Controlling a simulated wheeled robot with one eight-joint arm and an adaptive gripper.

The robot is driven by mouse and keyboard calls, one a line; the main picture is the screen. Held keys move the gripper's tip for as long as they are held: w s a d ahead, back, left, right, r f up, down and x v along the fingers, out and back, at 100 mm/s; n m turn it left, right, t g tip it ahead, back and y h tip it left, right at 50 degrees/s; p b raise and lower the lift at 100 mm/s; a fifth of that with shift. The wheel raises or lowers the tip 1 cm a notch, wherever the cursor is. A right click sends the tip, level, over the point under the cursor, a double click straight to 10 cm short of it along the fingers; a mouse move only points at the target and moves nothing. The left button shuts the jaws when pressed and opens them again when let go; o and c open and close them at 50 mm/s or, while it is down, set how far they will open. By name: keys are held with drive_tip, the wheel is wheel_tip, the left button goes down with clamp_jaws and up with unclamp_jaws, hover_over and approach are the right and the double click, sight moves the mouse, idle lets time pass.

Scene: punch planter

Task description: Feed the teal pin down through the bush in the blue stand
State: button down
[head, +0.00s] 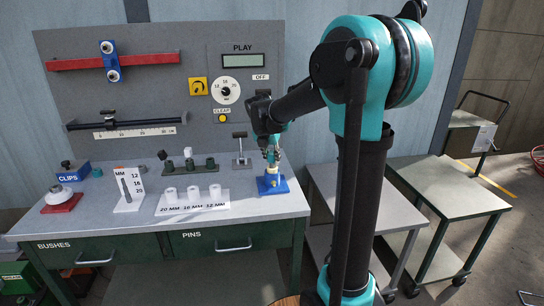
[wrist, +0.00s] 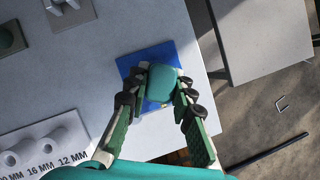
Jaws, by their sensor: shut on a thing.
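The blue stand (head: 276,186) sits at the right front corner of the grey bench top. A pale and yellowish part, likely the bush, shows small on top of it; its hole cannot be made out. My gripper (head: 271,158) is right above the stand, pointing down. In the wrist view my gripper (wrist: 160,92) is shut on the teal pin (wrist: 163,82), whose broad rounded end faces the camera. The blue stand (wrist: 130,64) lies below and behind it. The pin's lower end and the bush are mostly hidden, so I cannot tell whether the pin has entered.
White sleeves marked 20, 16 and 12 MM stand on a pale rack (head: 192,203) left of the stand. A green holder with dark knobs (head: 189,166) and a small grey stand (head: 241,150) are behind. The bench edge is close on the right; a trolley (head: 440,190) stands beyond.

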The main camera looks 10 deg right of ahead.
drive_tip(key=shift+f, duration=0.75)
drive_tip(key=c, duration=1.2)
unclamp_jaws()
drive_tip(key=v, duration=1.2)
drive_tip(key=s+d+f+m+y, duration=0.1)
drive_tip(key=s+d+f+m, duration=0.1)
drive_tip(key=s+f+m, duration=0.6)
drive_tip(key=s+d+f+m, duration=0.2)
drive_tip(key=s+f+m, duration=0.6)
drive_tip(key=m, duration=0.4)
drive_tip(key=s+d+f+m+y, duration=0.1)
drive_tip(key=s+d+f+m, duration=0.1)
drive_tip(key=s+f+m, duration=0.6)
drive_tip(key=shift+s+d+f+m+y, duration=0.15)
drive_tip(key=shift+s+d+m, duration=0.05)
drive_tip(key=shift+s+m, duration=0.25)
drive_tip(key=shift+s+d+f+m+y, duration=0.15)
drive_tip(key=shift+s+m, duration=0.25)
drive_tip(key=shift+m, duration=0.15)
